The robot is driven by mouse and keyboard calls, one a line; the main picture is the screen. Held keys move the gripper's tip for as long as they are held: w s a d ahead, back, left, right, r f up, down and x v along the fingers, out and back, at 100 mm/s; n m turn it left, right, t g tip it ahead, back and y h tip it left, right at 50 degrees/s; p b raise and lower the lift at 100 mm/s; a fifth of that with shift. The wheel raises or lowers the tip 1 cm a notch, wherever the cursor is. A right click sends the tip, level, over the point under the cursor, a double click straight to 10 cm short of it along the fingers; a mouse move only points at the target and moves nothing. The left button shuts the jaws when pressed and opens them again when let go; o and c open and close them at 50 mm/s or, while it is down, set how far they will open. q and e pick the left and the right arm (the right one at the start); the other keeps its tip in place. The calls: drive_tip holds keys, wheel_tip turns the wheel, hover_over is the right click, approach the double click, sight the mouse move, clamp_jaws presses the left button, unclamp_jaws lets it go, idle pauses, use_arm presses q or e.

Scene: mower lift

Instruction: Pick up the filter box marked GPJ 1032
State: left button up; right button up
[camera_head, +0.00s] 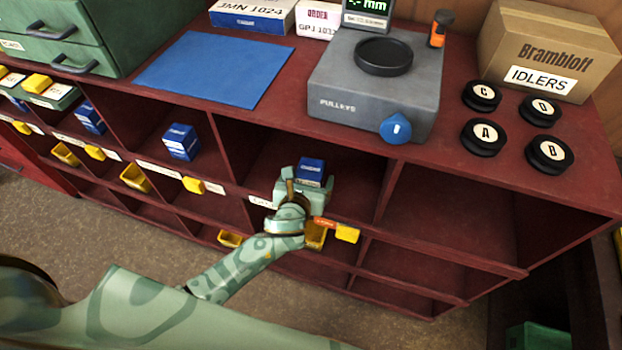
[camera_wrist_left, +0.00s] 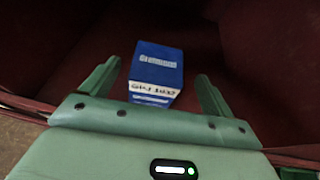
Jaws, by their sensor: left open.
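A blue filter box (camera_head: 311,170) with a white label stands in an open cubby of the red shelf unit. In the left wrist view the same box (camera_wrist_left: 157,70) shows a handwritten label that looks like GPJ 1032, though it is blurred. My left gripper (camera_head: 307,182) reaches into this cubby. Its fingers are open, one on each side of the box, with visible gaps in the wrist view. The box's lower part is hidden behind the gripper. My right gripper is not in view.
A white card reading ORDER GPJ 1032 (camera_head: 318,20) stands on the top, near a grey scale (camera_head: 375,85), a blue mat (camera_head: 215,70) and black pulleys (camera_head: 482,137). Another blue box (camera_head: 181,141) sits in a cubby to the left. The cubby at right (camera_head: 455,215) is empty.

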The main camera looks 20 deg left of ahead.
sight(311, 168)
use_arm(q)
drive_tip(key=b+x, duration=0.1)
drive_tip(key=x, duration=0.3)
drive_tip(key=shift+w+a, duration=0.15)
drive_tip(key=shift+w, duration=0.05)
drive_tip(key=shift+r, duration=0.15)
drive_tip(key=c, duration=1.3)
drive_tip(key=shift+o, duration=0.2)
drive_tip(key=shift+r, duration=0.1)
